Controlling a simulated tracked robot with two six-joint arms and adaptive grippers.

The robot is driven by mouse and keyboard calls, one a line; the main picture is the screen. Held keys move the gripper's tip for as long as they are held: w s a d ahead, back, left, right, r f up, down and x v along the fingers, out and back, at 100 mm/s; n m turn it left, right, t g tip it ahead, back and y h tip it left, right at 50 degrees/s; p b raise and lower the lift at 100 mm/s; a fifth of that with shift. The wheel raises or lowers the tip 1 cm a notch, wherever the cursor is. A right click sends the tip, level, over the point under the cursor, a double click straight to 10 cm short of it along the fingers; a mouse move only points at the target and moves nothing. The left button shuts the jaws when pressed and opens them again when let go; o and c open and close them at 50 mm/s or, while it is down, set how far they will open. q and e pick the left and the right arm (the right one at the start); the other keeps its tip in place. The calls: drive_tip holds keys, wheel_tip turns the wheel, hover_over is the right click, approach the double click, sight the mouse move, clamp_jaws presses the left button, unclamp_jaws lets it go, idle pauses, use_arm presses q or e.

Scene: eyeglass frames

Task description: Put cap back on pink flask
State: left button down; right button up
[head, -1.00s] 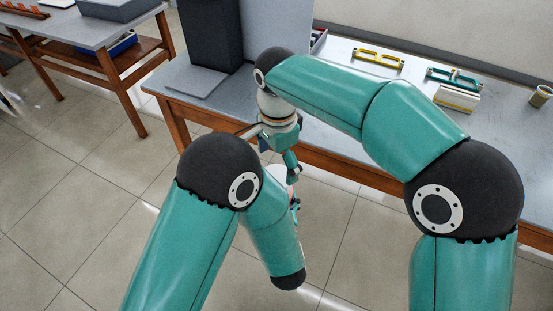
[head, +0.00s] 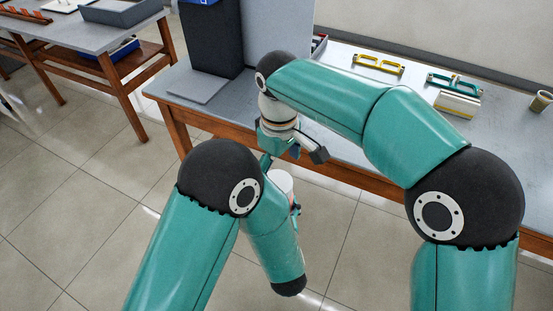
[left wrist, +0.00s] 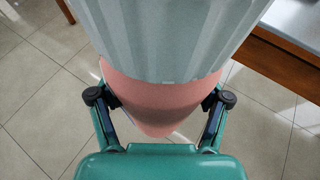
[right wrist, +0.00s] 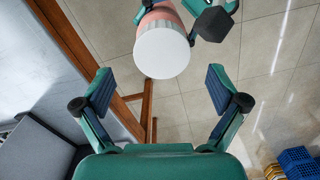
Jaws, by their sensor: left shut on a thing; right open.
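The pink flask (left wrist: 160,105) is between the fingers of my left gripper (left wrist: 160,97), which is shut on it, in front of the table. A white ribbed cap (left wrist: 175,35) sits over the flask's top, with no gap visible on the near side. The cap's round flat top (right wrist: 162,52) faces the right wrist camera, and a strip of the pink flask (right wrist: 160,17) shows behind it. My right gripper (right wrist: 162,84) is open and empty, its fingers apart from the cap. In the head view the cap (head: 282,181) shows below the right gripper, and my left arm hides most of the flask.
The table (head: 390,165) edge runs close behind the flask. On it are yellow frames (head: 379,63), green frames (head: 455,80), a white box (head: 457,103), a cup (head: 541,101) and a tall dark box (head: 212,38). Open floor lies in front.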

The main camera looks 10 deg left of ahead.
drive_tip(key=n, duration=0.4)
drive_tip(key=shift+r+n, duration=0.15)
drive_tip(key=shift+n, duration=0.15)
drive_tip(key=n, duration=0.6)
drive_tip(key=shift+r, duration=0.15)
drive_tip(key=n, duration=0.6)
drive_tip(key=shift+r, duration=0.2)
drive_tip(key=n, duration=0.3)
drive_tip(key=shift+a+r+n, duration=0.1)
drive_tip(key=shift+r+n, duration=0.05)
drive_tip(key=shift+n, duration=0.55)
drive_tip(key=shift+a+r, duration=0.1)
drive_tip(key=shift+r, duration=0.1)
drive_tip(key=shift+f, duration=4)
